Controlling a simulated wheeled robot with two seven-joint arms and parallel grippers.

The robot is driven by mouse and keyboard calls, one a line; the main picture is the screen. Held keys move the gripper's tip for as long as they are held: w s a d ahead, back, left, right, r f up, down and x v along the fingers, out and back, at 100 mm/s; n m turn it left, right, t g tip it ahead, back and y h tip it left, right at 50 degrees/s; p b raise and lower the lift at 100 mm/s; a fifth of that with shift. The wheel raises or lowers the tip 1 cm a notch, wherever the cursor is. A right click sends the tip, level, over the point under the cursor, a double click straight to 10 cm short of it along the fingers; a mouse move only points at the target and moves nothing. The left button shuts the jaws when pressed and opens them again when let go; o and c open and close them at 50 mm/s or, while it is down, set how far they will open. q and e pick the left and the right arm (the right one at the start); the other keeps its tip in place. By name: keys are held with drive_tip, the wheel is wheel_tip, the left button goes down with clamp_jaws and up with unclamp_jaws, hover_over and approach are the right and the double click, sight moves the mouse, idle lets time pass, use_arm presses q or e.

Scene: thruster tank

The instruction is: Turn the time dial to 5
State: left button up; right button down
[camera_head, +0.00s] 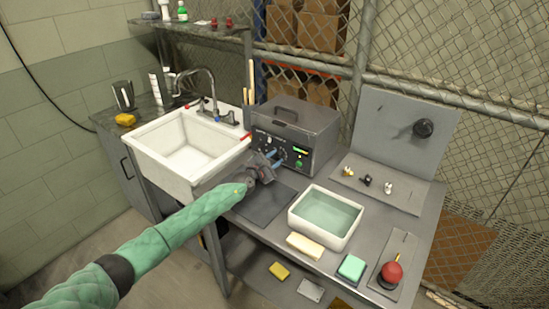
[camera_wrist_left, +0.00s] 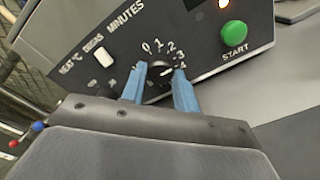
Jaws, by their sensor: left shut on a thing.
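The time dial (camera_wrist_left: 157,88) is a dark knob under the MINUTES label on the front panel of a grey tank unit (camera_head: 305,128). In the left wrist view the numbers 0 to 4 show around it; 5 is not visible. A pale mark on the dial seems to face right, towards 4, but it is partly hidden. My left gripper (camera_head: 274,158) reaches the panel, and its two blue fingers (camera_wrist_left: 160,88) are shut on the dial, one on each side. My right gripper is not in view.
A green START button (camera_wrist_left: 233,33) and a white switch (camera_wrist_left: 101,55) are near the dial. A white sink (camera_head: 185,150) stands left of the unit.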

use_arm(q)
drive_tip(key=m+p, duration=0.1)
drive_tip(key=m, duration=0.4)
drive_tip(key=shift+m, duration=0.3)
drive_tip(key=m, duration=0.3)
drive_tip(key=shift+f+p, duration=0.1)
drive_tip(key=shift+p, duration=0.3)
drive_tip(key=shift+s+m, duration=0.1)
drive_tip(key=shift+m, duration=1.2)
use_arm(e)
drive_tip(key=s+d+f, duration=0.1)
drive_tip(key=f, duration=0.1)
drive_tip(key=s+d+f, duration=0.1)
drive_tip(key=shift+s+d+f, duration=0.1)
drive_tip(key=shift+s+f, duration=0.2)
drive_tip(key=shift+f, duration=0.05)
use_arm(q)
drive_tip(key=shift+m, duration=0.3)
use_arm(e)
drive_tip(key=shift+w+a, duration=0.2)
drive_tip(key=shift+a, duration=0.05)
use_arm(q)
drive_tip(key=o, duration=1)
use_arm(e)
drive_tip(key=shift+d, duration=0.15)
